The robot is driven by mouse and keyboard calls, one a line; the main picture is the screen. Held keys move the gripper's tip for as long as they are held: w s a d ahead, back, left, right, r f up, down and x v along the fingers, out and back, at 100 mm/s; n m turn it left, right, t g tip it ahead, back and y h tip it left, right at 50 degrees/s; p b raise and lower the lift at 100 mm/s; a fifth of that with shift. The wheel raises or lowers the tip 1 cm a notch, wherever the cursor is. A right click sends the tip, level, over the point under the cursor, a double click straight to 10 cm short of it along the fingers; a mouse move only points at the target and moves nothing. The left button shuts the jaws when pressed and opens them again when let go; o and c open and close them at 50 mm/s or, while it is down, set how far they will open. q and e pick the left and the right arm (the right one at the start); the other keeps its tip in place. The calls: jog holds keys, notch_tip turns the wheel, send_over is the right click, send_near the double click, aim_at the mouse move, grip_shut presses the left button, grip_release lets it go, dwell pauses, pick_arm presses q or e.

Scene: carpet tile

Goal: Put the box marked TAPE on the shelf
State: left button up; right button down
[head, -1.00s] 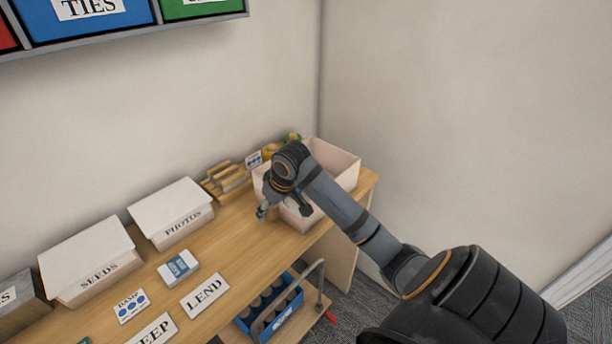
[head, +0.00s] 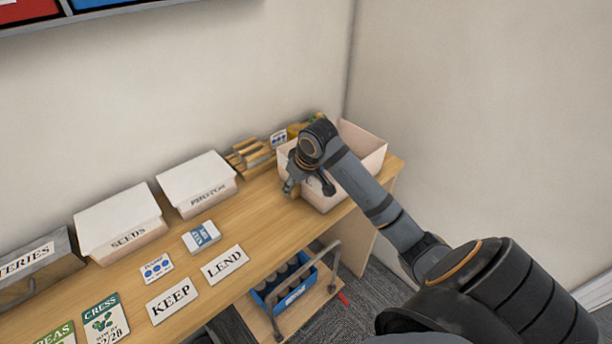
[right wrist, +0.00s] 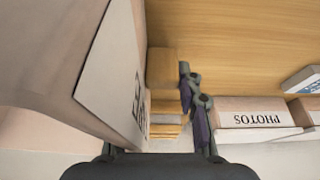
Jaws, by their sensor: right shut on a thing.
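My right gripper (head: 308,188) is low over the desk, against the left side of the open pale bin (head: 368,150). In the right wrist view a plain brown box (right wrist: 162,67) sits between the fingers, and the right gripper (right wrist: 162,80) is shut on it. Its right finger shows; the left finger is hidden behind the bin wall with a white plate (right wrist: 108,75). No TAPE marking can be read; the plate's lettering is too oblique. The wall shelf (head: 110,12) shows only its lower edge, with red and blue bins, at upper left. My left gripper is out of view.
White-lidded boxes SEEDS (head: 122,222) and PHOTOS (head: 198,182) stand along the wall, with a wooden rack (head: 250,154) beside the bin. Cards KEEP (head: 172,299) and LEND (head: 225,264) lie near the desk's front edge. A blue caddy (head: 290,292) stands below.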

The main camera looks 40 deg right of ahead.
jog(key=shift+r, duration=0.7)
jog(key=s+r+b, duration=1.1)
jog(key=s+b, duration=0.1)
jog(key=s, duration=0.2)
notch_tip(320, 180, up, 11)
jog(key=p, duration=1)
jog(key=shift+a, duration=0.45)
